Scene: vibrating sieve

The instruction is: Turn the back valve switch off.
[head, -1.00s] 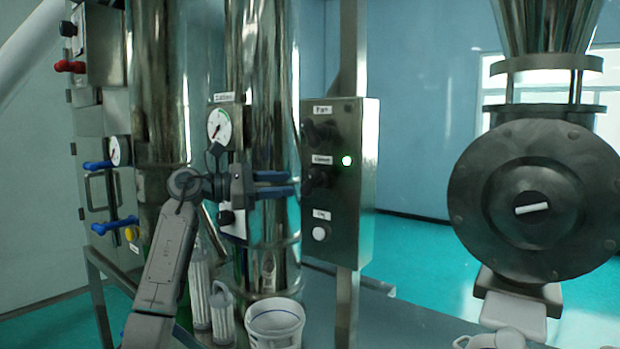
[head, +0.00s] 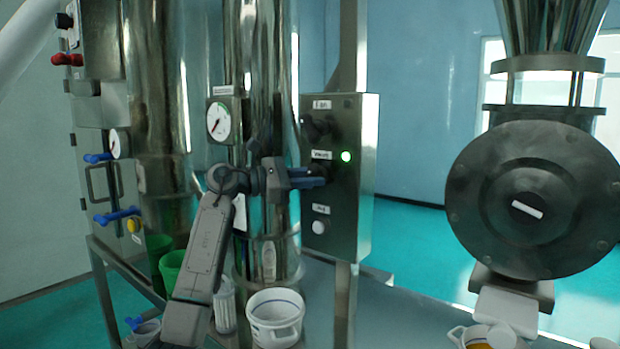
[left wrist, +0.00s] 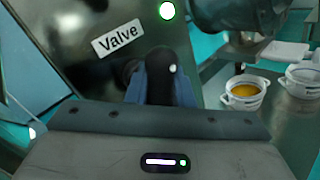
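The steel control box (head: 352,215) carries a black valve switch (left wrist: 165,80) under a "Valve" label (left wrist: 118,39). A green light (head: 346,157) beside that label is lit in the head view. My left gripper (head: 322,176) is at the box, its blue fingers pointing at the switch. In the left wrist view the fingers lie on both sides of the dark knob and look shut on it, with little or no gap. The fingers hide most of the knob in the head view. My right gripper is not in view.
A pressure gauge (head: 218,122) and steel cylinders stand left of the box. White buckets (head: 275,318) stand on the table. A large round black housing (head: 528,235) is at right.

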